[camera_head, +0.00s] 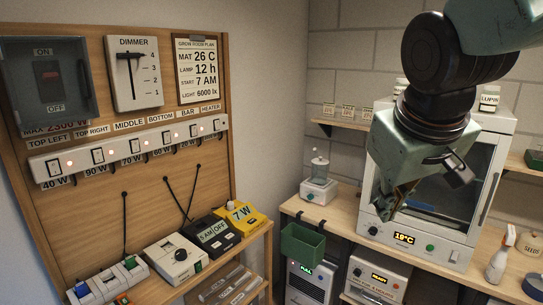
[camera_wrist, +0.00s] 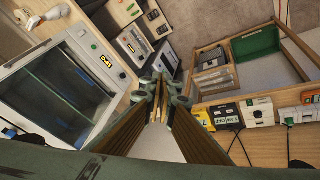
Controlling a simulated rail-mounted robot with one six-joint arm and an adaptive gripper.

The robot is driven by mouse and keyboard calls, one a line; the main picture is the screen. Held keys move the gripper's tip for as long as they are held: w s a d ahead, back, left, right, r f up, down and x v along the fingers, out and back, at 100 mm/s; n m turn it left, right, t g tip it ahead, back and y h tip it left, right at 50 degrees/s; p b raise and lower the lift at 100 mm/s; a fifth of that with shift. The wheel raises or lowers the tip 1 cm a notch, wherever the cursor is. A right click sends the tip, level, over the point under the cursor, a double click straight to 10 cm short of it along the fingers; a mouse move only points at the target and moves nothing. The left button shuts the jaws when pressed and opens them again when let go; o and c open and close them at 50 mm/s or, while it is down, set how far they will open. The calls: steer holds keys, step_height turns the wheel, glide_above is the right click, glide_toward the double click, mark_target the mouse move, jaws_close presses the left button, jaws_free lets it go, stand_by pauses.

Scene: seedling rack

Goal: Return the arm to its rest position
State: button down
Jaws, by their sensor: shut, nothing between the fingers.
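My arm comes in from the top right in the head view. Its gripper (camera_head: 389,210) points downward in front of the glass-doored cabinet (camera_head: 451,239). The jaws are shut and hold nothing. In the wrist view the gripper's fingers (camera_wrist: 158,90) meet near the middle of the picture, with the floor and the bench beyond them. The same cabinet (camera_wrist: 84,45) is at the left there. My arm and gripper hide part of its door and top in the head view.
A wooden panel (camera_head: 90,210) at left carries a dimmer (camera_head: 134,72) and a switch strip (camera_head: 130,150). Several timer boxes, one yellow (camera_head: 240,215), stand on the ledge below. A green bin (camera_head: 302,246) hangs at the bench edge.

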steer(key=s+a+f+m+b, duration=0.1)
steer(key=s+f, duration=0.1)
steer(key=s, duration=0.9)
steer(key=s+a+f+m+g+y+b, duration=0.1)
steer(key=s+f, duration=0.2)
steer(key=s, duration=0.9)
steer(key=shift+f+m+g, duration=0.15)
steer(key=shift+m+g, duration=0.15)
